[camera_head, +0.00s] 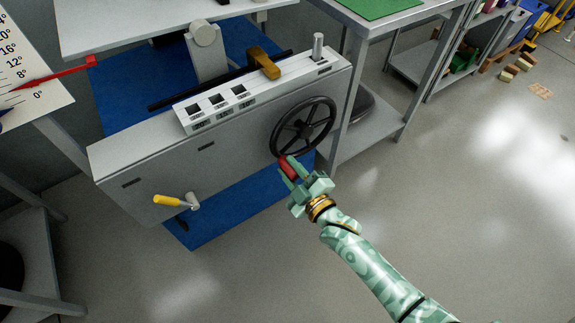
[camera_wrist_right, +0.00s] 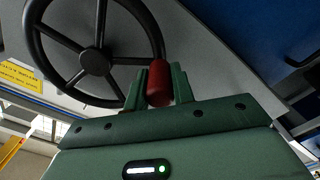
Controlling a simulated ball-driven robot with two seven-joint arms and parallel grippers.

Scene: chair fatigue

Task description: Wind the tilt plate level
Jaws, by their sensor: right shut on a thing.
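A black spoked handwheel (camera_head: 303,126) is mounted on the front of the grey machine (camera_head: 240,150), near its right end. My right gripper (camera_head: 288,168) is shut on the wheel's red handle (camera_head: 287,167), at the lower left of the rim. In the right wrist view the red handle (camera_wrist_right: 159,83) stands between the two green fingers, beside the wheel rim (camera_wrist_right: 155,35). A red pointer (camera_head: 60,76) lies across a white degree scale (camera_head: 28,70) at the far left, its tip near the low marks by 0°. The tilt plate cannot be made out for certain. My left gripper is out of view.
A yellow-handled crank (camera_head: 172,201) sticks out low on the machine's front left. A brown block (camera_head: 264,63) sits on top of the machine by a row of square slots. A grey table (camera_head: 375,20) stands behind right.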

